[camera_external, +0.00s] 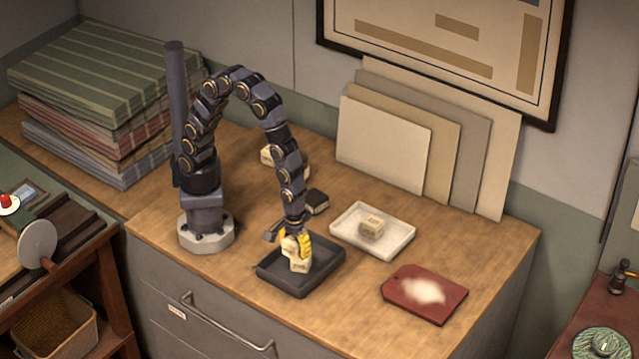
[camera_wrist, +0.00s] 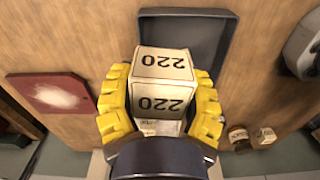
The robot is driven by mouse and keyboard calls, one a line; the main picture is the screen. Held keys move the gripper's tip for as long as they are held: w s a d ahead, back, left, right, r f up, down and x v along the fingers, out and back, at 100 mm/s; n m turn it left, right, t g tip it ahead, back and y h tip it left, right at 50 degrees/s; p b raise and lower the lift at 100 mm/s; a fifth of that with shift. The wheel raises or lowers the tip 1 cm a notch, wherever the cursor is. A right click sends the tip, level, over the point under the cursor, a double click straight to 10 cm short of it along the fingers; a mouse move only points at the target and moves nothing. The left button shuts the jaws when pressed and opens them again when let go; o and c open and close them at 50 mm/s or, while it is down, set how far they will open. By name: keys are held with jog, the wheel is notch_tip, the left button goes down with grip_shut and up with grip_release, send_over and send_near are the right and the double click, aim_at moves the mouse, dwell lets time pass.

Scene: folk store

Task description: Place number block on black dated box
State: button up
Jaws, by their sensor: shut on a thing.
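My gripper (camera_external: 297,245) has yellow fingers and is shut on a cream number block (camera_external: 299,265). In the wrist view the number block (camera_wrist: 162,80) shows "220" on two faces, upside down, between the fingers (camera_wrist: 160,105). The block is tilted and is over or inside a shallow dark tray (camera_external: 322,277); I cannot tell whether it touches the tray floor. The tray also shows in the wrist view (camera_wrist: 205,25) beyond the block.
A red board (camera_external: 425,294) with white powder lies at the right. Leaning boards (camera_external: 383,141) line the back. The wooden top between has bare patches.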

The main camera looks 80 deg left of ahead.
jog(key=w+a+n, duration=0.9)
jog(key=a, duration=0.4)
jog(key=n, duration=1)
send_over(314, 196)
jog(key=shift+f, duration=4.25)
jog(key=shift+f, duration=0.15)
jog(key=o, duration=1.1)
